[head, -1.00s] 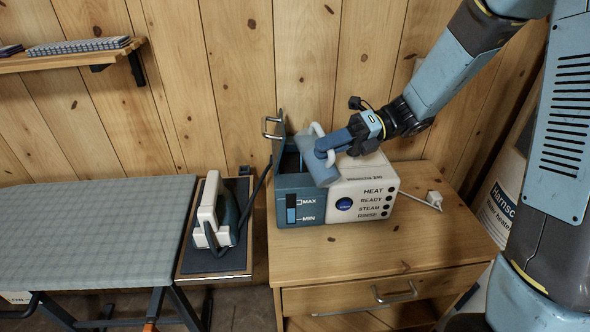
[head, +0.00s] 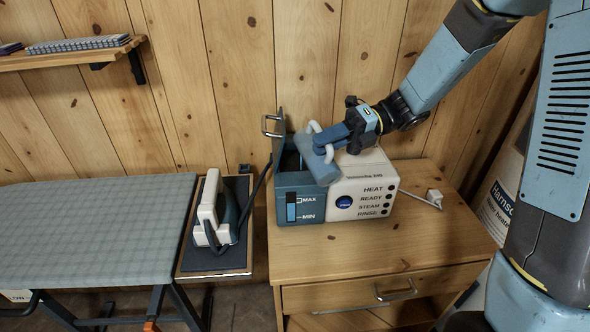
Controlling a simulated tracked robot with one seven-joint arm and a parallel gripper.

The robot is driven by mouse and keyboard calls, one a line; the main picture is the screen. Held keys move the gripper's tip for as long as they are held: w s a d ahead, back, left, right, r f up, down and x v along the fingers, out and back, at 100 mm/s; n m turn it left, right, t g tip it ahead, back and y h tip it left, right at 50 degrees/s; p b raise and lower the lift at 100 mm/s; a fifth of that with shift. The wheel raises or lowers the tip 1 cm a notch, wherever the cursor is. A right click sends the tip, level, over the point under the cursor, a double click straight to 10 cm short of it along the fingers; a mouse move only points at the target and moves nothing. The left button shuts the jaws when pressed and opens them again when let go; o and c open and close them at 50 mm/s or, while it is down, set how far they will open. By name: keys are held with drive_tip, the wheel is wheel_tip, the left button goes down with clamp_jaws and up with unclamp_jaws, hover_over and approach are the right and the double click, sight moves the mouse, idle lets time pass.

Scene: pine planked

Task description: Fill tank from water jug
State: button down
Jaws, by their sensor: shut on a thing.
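The steam station's blue-grey tank (head: 300,207) stands on the wooden cabinet, its lid (head: 278,140) raised. Its front has a window with MAX and MIN marks and a dark blue strip; I cannot read an exact level. A blue-grey water jug (head: 318,164) with a pale handle is tilted over the tank's open top, its lower end by the opening. My gripper (head: 331,140) is shut on the jug from the right, hiding part of it. Whether water is flowing, and the jug's inside, cannot be seen.
The white station body (head: 365,190) adjoins the tank. An iron (head: 215,215) rests on a dark pad at left, next to the ironing board (head: 90,230). A plug (head: 434,197) lies on the cabinet top (head: 440,235), whose front right is clear. A wooden wall stands close behind.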

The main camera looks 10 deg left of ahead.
drive_tip(key=shift+w+a, duration=0.15)
drive_tip(key=shift+s+d+n, duration=0.4)
drive_tip(key=shift+s+n, duration=0.05)
drive_tip(key=shift+n, duration=0.05)
drive_tip(key=shift+s+d+f+n+t+y, duration=0.3)
drive_tip(key=shift+s+n+y, duration=0.1)
drive_tip(key=shift+n, duration=0.4)
drive_tip(key=shift+s+d+r+n+y+b, duration=0.15)
drive_tip(key=shift+r+n+b, duration=0.15)
drive_tip(key=shift+n, duration=0.15)
drive_tip(key=shift+s+r+n+y+b, duration=0.15)
drive_tip(key=shift+r+n+b, duration=0.15)
drive_tip(key=shift+n, duration=0.15)
drive_tip(key=shift+s+d+f+n+b, duration=0.2)
drive_tip(key=shift+f+n+b, duration=0.15)
drive_tip(key=shift+n, duration=0.35)
drive_tip(key=s+d+f+n+y+b, duration=0.1)
drive_tip(key=s+d+f+n+b, duration=0.1)
drive_tip(key=f+n, duration=0.3)
drive_tip(key=shift+s+d+n+y+b, duration=0.15)
drive_tip(key=shift+s+n+y+b, duration=0.35)
drive_tip(key=shift+n+b, duration=0.4)
